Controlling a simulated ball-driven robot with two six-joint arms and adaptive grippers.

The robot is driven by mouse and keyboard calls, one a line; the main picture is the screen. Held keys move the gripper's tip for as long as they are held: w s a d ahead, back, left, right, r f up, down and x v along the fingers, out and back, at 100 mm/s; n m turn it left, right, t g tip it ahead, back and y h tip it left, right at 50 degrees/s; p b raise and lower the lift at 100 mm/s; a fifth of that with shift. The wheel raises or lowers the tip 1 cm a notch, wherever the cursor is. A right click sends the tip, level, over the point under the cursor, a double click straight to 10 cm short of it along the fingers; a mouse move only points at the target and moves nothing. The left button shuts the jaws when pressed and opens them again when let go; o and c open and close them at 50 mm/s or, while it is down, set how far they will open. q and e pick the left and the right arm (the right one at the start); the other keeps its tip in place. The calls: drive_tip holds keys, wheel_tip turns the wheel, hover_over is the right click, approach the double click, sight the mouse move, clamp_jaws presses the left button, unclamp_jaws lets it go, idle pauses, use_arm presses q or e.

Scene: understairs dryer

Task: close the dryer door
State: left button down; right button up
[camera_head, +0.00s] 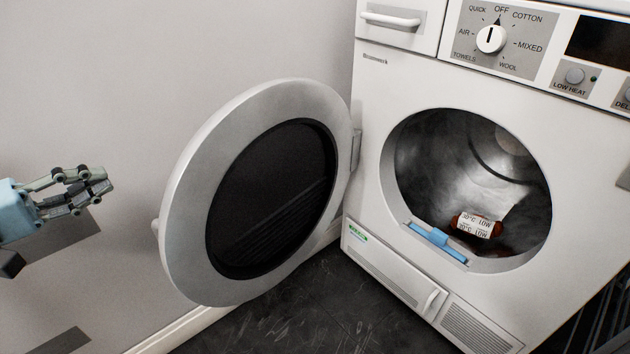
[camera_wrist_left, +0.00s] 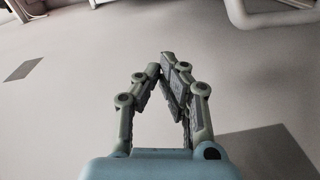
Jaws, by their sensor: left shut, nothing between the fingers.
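The dryer (camera_head: 395,75) is white and stands at the right in the head view. Its round door (camera_head: 190,190) has a grey-white rim and a dark centre, and it stands wide open to the left, hinged at the opening's left side. My left gripper (camera_head: 105,182) is shut and empty. It is at the left edge of the head view, to the left of the door and apart from it. The gripper also shows in the left wrist view (camera_wrist_left: 165,62), with its fingertips together. My right gripper is not in view.
Inside the drum (camera_head: 430,160) lies a reddish-brown item with a white label (camera_head: 474,225). A blue piece (camera_head: 437,243) sits at the opening's lower lip. A grey wall (camera_head: 200,50) stands behind the door. Dark floor (camera_head: 310,310) shows below.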

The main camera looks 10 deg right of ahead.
use_arm(q)
drive_tip(key=w+d+b, duration=0.3)
drive_tip(key=w+d, duration=0.1)
drive_tip(key=d, duration=0.7)
drive_tip(key=shift+w+h, duration=0.15)
drive_tip(key=shift+h, duration=0.15)
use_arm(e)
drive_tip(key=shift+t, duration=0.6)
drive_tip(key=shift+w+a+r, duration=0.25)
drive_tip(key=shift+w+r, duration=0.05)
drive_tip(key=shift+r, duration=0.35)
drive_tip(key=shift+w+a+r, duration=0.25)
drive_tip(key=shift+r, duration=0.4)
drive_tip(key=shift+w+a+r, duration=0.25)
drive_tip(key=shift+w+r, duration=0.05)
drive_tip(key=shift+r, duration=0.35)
